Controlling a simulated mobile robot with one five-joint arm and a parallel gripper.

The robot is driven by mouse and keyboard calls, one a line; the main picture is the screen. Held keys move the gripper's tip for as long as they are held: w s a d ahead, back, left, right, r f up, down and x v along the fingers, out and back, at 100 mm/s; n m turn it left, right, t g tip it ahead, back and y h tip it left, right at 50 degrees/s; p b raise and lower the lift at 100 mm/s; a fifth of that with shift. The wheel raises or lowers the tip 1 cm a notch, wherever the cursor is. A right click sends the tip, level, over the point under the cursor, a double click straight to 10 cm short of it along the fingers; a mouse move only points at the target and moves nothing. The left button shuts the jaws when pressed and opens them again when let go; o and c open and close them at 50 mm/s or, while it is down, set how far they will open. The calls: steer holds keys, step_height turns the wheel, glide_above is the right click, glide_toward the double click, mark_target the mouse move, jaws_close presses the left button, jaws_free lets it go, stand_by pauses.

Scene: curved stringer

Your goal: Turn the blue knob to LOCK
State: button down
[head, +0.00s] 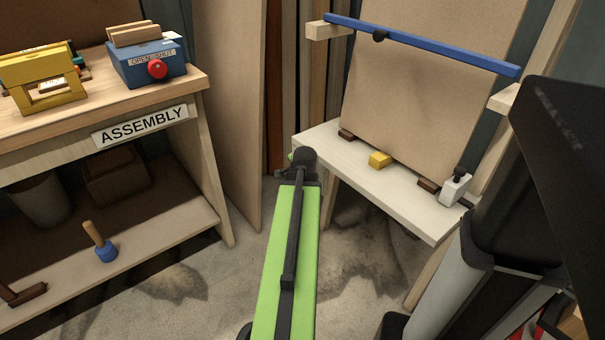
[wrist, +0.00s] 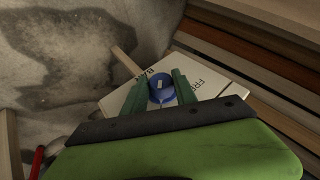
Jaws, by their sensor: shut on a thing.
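The blue knob (wrist: 161,95) shows in the wrist view with a small white mark on its face. It sits on a pale panel (wrist: 208,84) with dark lettering, partly readable as "FRE". I cannot make out the word LOCK; part of the panel is hidden by my gripper. The green fingers of my gripper (wrist: 161,88) are shut on the knob, one at each side. In the head view my arm reaches away from me, and the knob and fingers are hidden behind it.
A pale table (head: 407,203) with a leaning board (head: 420,100), a yellow block (head: 380,160) and a blue bar (head: 430,47) stands to the right. The ASSEMBLY bench (head: 60,118) is at left, with a blue box (head: 140,72) on it. Bare floor lies between.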

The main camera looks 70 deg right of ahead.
steer(key=c, duration=1)
jaws_free()
